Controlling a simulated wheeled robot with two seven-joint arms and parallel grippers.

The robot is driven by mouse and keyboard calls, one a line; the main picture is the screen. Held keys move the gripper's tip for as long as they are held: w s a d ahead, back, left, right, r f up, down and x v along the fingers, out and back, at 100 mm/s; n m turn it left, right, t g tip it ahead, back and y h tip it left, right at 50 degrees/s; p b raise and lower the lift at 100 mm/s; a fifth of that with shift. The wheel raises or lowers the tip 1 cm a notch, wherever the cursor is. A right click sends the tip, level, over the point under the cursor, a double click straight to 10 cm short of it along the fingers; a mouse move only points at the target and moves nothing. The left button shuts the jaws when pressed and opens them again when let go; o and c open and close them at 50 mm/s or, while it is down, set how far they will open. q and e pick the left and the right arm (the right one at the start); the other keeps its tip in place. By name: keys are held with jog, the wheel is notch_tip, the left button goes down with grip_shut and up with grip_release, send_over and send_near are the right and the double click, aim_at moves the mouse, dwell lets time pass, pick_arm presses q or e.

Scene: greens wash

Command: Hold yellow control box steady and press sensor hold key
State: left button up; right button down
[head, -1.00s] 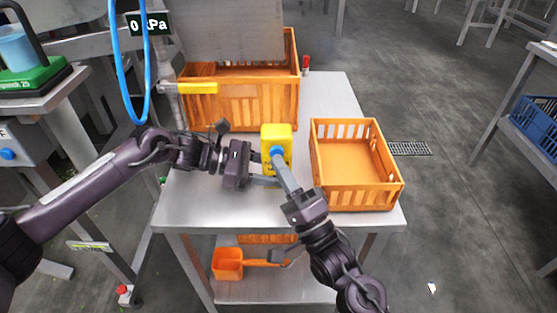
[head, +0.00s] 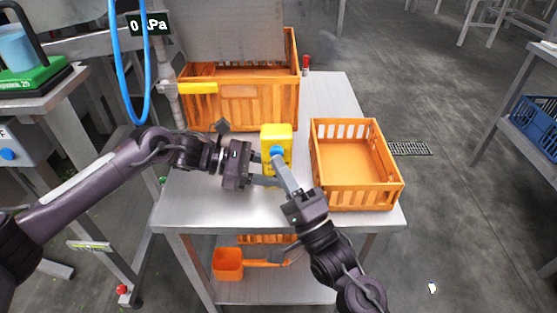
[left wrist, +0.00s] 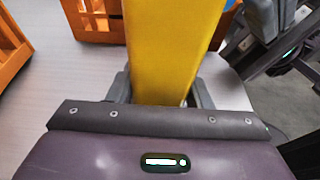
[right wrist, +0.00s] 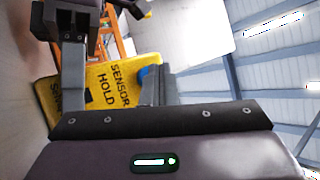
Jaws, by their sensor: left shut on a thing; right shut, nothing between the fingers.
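The yellow control box (head: 283,131) stands upright on the steel table. It also fills the middle of the left wrist view (left wrist: 170,45). My left gripper (head: 266,172) is shut on the box from the left, with fingers on both sides of it. In the right wrist view the box (right wrist: 110,78) shows the words SENSOR HOLD. Beside them is a blue key (right wrist: 148,72), also seen in the head view (head: 277,151). My right gripper (head: 279,162) is shut and empty, its tips at the key's near side. Whether they touch the key cannot be told.
A large orange crate (head: 245,107) stands behind the box. A smaller open orange crate (head: 345,195) stands to its right. The table (head: 215,205) is clear in front. A blue hose (head: 117,55) hangs at the left, near a 0 kPa display (head: 150,24).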

jog(key=shift+w, duration=0.2)
dwell(0.4)
jog(key=shift+w+h, duration=0.3)
jog(key=shift+s, duration=0.5)
jog(key=shift+s, duration=0.1)
jog(key=s, duration=0.5)
jog(key=shift+s, duration=0.4)
